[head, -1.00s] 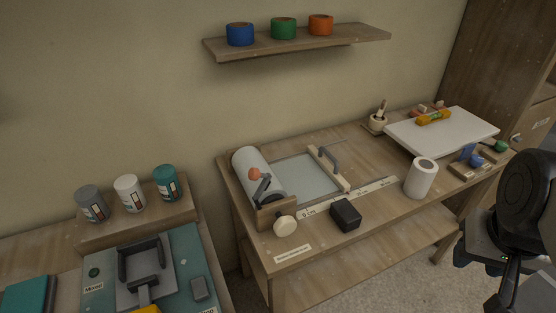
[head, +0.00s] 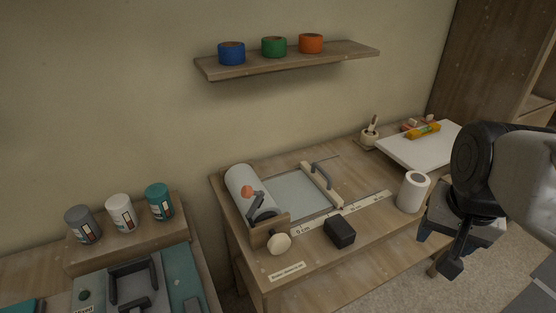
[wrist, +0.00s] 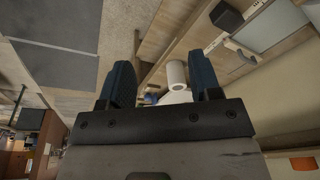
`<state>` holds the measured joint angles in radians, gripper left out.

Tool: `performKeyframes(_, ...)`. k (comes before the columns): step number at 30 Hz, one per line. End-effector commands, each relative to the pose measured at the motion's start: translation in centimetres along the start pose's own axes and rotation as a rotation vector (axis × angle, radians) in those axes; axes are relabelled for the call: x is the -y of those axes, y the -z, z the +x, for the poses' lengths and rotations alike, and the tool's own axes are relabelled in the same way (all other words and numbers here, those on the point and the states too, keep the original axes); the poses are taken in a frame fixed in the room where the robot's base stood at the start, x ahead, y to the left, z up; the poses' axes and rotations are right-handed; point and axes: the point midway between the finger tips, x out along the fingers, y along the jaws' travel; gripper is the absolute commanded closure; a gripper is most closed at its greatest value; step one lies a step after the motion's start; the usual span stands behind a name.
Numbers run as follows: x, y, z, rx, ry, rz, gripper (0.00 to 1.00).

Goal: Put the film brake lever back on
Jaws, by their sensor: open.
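A dark lever with an orange-red knob (head: 247,191) is at the front end of the white film roll (head: 241,180) on the workbench. I cannot tell whether the lever is seated or only resting there. A wooden holder with a cream round knob (head: 279,243) stands at that end of the roll. My gripper (head: 438,252) is at the right, in front of the bench edge and well away from the lever. In the wrist view its two blue fingers (wrist: 162,82) are apart with nothing gripped between them.
A black block (head: 340,232) and an upright white roll (head: 412,192) stand near the bench's front; the white roll also shows in the wrist view (wrist: 177,74). A white board (head: 425,148) lies at back right.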

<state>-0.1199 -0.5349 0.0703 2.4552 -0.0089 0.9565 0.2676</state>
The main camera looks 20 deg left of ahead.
Motion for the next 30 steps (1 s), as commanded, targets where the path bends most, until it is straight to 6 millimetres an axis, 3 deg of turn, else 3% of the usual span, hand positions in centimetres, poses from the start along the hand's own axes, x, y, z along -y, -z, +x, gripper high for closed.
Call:
performKeyframes(15, 11.6, 5.3, 0.2, 0.076, 0.004, 0.21, 0.42)
performKeyframes(30, 25.1, 6.8, 1.6, 0.135, -0.032, 0.417, 0.42)
